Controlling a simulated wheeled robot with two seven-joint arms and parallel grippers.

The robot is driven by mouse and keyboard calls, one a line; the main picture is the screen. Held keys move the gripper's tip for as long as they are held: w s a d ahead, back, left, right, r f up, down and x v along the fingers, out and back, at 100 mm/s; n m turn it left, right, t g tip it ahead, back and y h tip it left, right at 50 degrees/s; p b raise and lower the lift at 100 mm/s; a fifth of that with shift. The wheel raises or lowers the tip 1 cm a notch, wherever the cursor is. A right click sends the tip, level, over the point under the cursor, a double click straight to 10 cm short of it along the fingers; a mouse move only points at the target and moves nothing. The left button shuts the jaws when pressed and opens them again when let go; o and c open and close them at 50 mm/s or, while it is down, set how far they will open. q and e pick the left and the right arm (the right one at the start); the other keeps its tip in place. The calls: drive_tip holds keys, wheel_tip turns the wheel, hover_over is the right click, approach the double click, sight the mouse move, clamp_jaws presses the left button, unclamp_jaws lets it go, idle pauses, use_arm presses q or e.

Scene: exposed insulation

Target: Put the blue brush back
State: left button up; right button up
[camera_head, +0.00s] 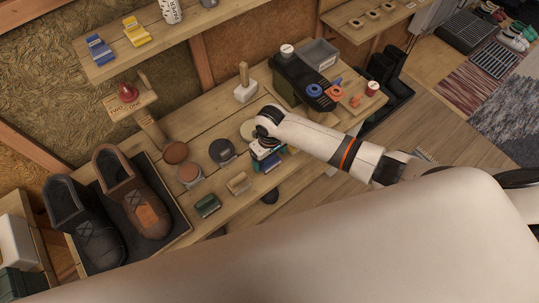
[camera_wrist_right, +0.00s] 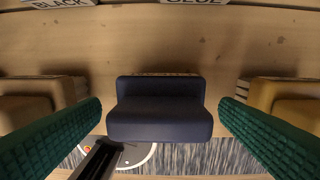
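The blue brush (camera_wrist_right: 160,119), a dark navy block, sits in the middle of the right wrist view. The green-padded fingers of my right gripper (camera_wrist_right: 160,108) stand on either side of it, with a narrow gap at each side. In the head view my right gripper (camera_head: 264,149) points down over the front edge of the bench, with a bit of the blue brush (camera_head: 267,165) below it. Whether the brush rests on anything is hard to tell. My left gripper is out of view.
Tan blocks (camera_wrist_right: 38,98) flank the brush in the wrist view, near a "BLACK" label (camera_wrist_right: 60,3). On the bench (camera_head: 205,130) are a green brush (camera_head: 208,206), a tan brush (camera_head: 238,184), round tins (camera_head: 176,152) and a shoe tray (camera_head: 178,224). A dark organiser (camera_head: 303,82) stands at the right.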

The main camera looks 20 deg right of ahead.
wheel_tip(320, 180, up, 12)
drive_tip(key=shift+r, duration=0.25)
idle(0.5)
drive_tip(key=shift+d, duration=0.1)
idle(1.1)
